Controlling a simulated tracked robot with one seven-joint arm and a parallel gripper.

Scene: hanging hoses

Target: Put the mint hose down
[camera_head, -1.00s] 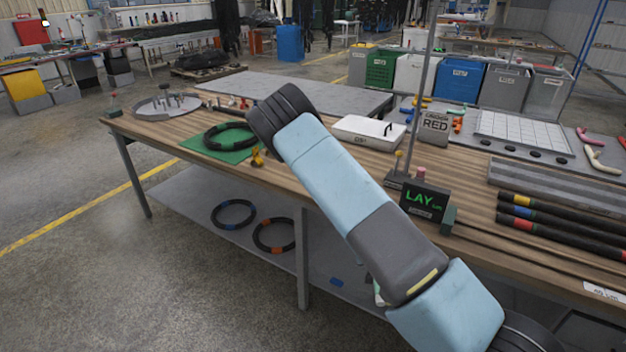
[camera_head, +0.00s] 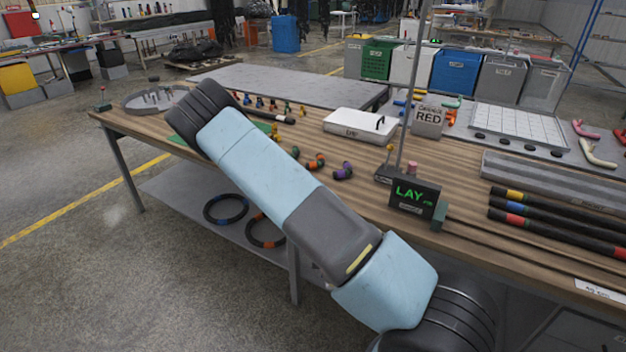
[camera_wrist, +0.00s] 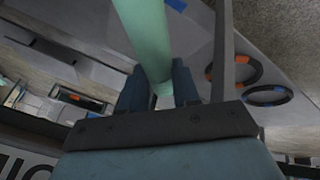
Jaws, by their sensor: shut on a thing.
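The mint hose (camera_wrist: 146,30) shows in the wrist view as a pale green tube running up from between my fingers to the top edge. My gripper (camera_wrist: 160,88) is shut on it, with a dark blue finger on each side. In the head view my arm reaches left over the workbench (camera_head: 350,205), and my gripper and the hose are hidden there. A small sign (camera_head: 413,196) on the bench reads LAY in green letters.
Several coloured fittings (camera_head: 314,162) and a white lidded box (camera_head: 361,124) stand on the bench. Dark hoses with coloured bands (camera_head: 560,220) lie at the right. Black rings (camera_head: 226,208) rest on the lower shelf. A thin upright pole (camera_head: 412,90) rises beside the sign.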

